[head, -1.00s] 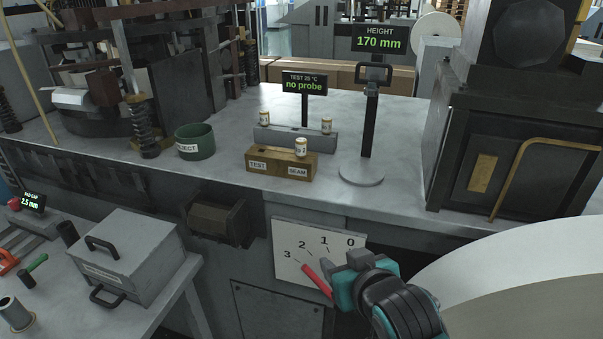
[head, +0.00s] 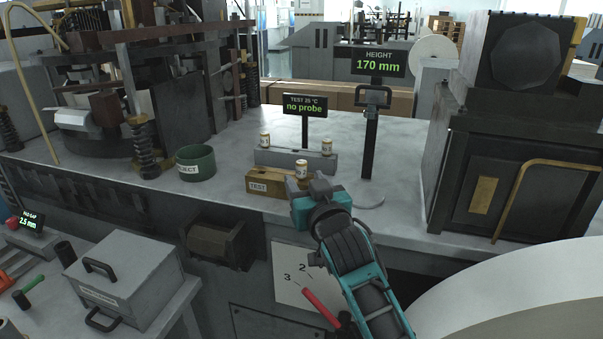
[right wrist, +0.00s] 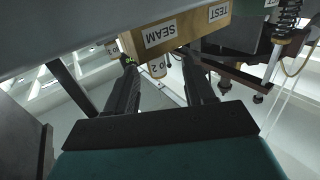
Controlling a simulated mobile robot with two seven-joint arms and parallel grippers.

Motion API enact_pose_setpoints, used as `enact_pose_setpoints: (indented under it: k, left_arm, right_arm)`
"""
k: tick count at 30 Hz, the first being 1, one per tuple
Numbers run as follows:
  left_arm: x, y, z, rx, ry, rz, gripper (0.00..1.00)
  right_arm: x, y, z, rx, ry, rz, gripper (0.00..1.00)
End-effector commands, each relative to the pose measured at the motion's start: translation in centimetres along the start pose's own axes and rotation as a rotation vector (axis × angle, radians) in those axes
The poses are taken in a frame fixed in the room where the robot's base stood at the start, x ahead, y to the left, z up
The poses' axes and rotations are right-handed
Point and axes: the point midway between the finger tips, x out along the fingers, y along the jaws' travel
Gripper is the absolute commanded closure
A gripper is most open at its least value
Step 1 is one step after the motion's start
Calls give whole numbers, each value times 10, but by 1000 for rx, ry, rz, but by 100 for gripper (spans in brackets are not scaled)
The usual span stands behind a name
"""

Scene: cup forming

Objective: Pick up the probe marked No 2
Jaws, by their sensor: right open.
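The probe marked No 2 (head: 301,169) is a small white cylinder with a tan cap. It stands upright at the SEAM end of the wooden block (head: 260,186). In the right wrist view, upside down, the probe (right wrist: 157,67) shows "O 2" between my spread fingers, below the SEAM label. My right gripper (head: 302,189) is open, in front of the block, and hides its SEAM end in the head view. Whether the fingers reach around the probe or stop short, I cannot tell. My left gripper is not in view.
Two similar probes (head: 264,140) (head: 327,147) stand on a grey rack (head: 290,159) behind the block. A green REJECT bin (head: 196,163) is to the left. A height gauge (head: 371,140) stands close on the right. The "no probe" display (head: 305,106) rises behind.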

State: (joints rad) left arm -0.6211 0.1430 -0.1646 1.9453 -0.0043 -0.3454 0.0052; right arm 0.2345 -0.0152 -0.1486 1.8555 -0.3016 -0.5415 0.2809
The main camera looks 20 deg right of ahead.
Motion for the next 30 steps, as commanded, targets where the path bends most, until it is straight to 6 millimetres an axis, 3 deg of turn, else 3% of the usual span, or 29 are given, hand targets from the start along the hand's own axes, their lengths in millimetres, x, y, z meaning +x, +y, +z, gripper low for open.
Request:
enact_pose_setpoints:
  k: [12,22,30]
  left_arm:
    - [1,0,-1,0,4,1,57]
    - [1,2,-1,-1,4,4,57]
    - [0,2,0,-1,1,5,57]
  right_arm:
    - [47,6,-3,0,0,1,46]
    - [52,6,-3,0,-1,0,46]
    - [52,6,-3,0,-1,0,71]
